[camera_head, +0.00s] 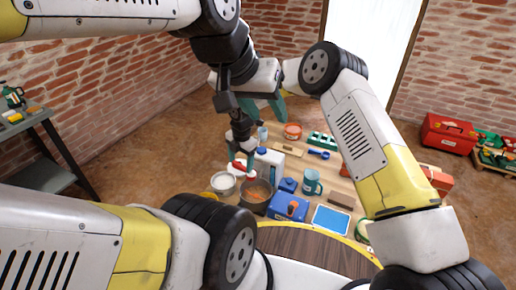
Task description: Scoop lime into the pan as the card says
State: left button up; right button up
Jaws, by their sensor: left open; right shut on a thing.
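A blue box (289,207), a teal mug (312,183), a brown block (341,200), a white container (268,163) and a blue scoop-like thing (319,154) crowd the table. An orange tub (293,131) and green rack (322,140) stand farther back. Red toolbox (447,134) at right.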

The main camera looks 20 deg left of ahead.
jog(key=y, duration=0.1)
jog(key=d+t+y, duration=0.1)
jog(key=y, duration=0.1)
jog(key=d+f+y, duration=0.1)
jog(key=shift+s+d+f+t+y, duration=0.1)
jog(key=shift+s+d+t+y, duration=0.05)
jog(key=shift+s+t+y, duration=0.2)
jog(key=shift+s+d+f+t+y, duration=0.2)
jog(key=shift+d+y, duration=0.15)
jog(key=shift+y, duration=0.25)
jog(key=shift+s+d+f+t+y, duration=0.1)
jog(key=shift+d+f+t+y, duration=0.1)
jog(key=shift+d+y, duration=0.25)
jog(key=y, duration=0.1)
jog(key=d+t+y, duration=0.1)
jog(key=y, duration=0.1)
jog(key=shift+s+d, duration=0.15)
jog(key=shift+s, duration=0.05)
jog(key=shift+d+r+y, duration=0.15)
jog(key=shift+y, duration=0.15)
jog(key=shift+r, duration=2.05)
jog(key=shift+f, duration=0.1)
